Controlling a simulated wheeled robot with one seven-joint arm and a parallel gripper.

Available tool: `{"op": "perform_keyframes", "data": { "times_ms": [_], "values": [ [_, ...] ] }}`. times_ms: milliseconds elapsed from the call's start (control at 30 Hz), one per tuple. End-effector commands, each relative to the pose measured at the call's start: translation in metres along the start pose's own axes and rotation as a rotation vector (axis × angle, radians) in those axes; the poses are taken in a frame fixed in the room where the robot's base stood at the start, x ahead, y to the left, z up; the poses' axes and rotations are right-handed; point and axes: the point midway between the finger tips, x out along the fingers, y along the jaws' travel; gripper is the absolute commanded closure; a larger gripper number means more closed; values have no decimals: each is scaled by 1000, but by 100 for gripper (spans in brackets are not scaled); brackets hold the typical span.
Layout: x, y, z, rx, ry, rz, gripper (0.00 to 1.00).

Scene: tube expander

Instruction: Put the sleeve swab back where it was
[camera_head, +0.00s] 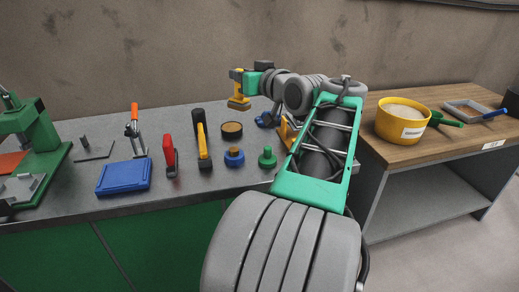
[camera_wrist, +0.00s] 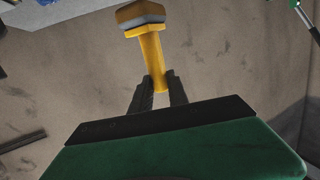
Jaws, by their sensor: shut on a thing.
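The sleeve swab, as I take it, is a tool with a yellow handle and a brown and grey block-like head (camera_head: 238,102). My gripper (camera_head: 244,74) is shut on its yellow handle and holds it above the back of the grey workbench, head downward. In the wrist view, the dark fingers of my gripper (camera_wrist: 161,88) close on the yellow handle (camera_wrist: 151,55), and the brown and grey head (camera_wrist: 142,14) points away from them. The head looks clear of the bench surface, but the exact gap cannot be told.
The grey bench (camera_head: 80,207) holds a blue tray (camera_head: 124,177), a red tool (camera_head: 169,150), a yellow and black tool (camera_head: 204,158), a round brown-topped tin (camera_head: 231,130), a blue piece (camera_head: 234,157) and a green piece (camera_head: 267,158). A wooden table (camera_head: 440,147) with a yellow bucket (camera_head: 396,124) stands right.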

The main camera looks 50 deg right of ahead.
Motion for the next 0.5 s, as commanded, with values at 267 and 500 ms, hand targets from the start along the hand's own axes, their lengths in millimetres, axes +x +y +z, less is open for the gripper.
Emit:
{"op": "perform_keyframes", "data": {
  "times_ms": [267, 500],
  "values": [
    [-40, 35, 58, -9, 51, 250, 100],
    [-35, 62, 65, -60, 92, 323, 100]
  ]
}}
